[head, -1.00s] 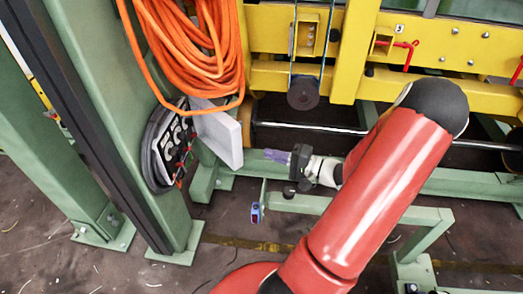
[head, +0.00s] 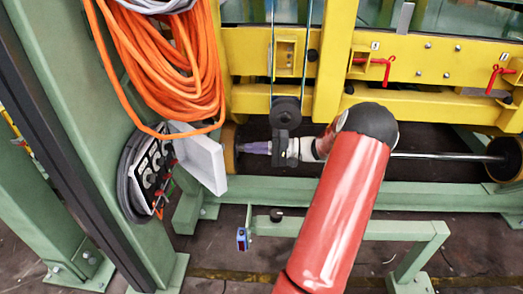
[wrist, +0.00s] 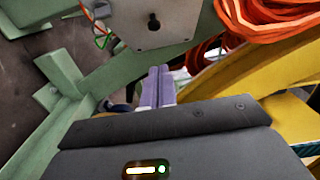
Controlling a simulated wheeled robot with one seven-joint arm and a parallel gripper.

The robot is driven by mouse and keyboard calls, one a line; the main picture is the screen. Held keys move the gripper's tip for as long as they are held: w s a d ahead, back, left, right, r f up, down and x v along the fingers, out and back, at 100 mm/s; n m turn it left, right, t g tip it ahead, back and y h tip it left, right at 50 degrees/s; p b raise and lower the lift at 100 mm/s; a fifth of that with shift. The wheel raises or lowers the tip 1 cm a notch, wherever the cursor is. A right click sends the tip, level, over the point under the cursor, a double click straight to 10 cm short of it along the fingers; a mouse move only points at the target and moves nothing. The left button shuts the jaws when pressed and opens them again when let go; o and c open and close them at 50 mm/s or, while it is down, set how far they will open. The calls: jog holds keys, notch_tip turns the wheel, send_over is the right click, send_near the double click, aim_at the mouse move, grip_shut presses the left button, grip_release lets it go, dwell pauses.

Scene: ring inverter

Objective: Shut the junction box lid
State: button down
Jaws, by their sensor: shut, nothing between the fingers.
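The junction box (head: 150,172) is a dark-rimmed box with several round fittings on its face, mounted on the green post at left. Its pale grey lid (head: 202,160) stands open, swung out to the right from the box. In the wrist view, a pale grey plate with a dark keyhole-shaped slot, apparently the lid (wrist: 150,22), is at the top. My gripper (head: 243,148) is right of the lid and level with its upper part, its purple fingers pointing left. The fingers also show in the wrist view (wrist: 158,74), together and empty, below the plate. I see no clear contact.
A coil of orange cable (head: 175,65) hangs over the top of the box, close to the lid. A yellow frame (head: 270,103) and a hanging pulley (head: 286,112) are behind and above my gripper. A green rail (head: 350,193) runs below it.

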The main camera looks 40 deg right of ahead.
jog(key=w+a, duration=0.3)
jog(key=a, duration=0.4)
jog(key=shift+w+a, duration=0.15)
jog(key=shift+a, duration=0.05)
jog(key=shift+b, duration=0.3)
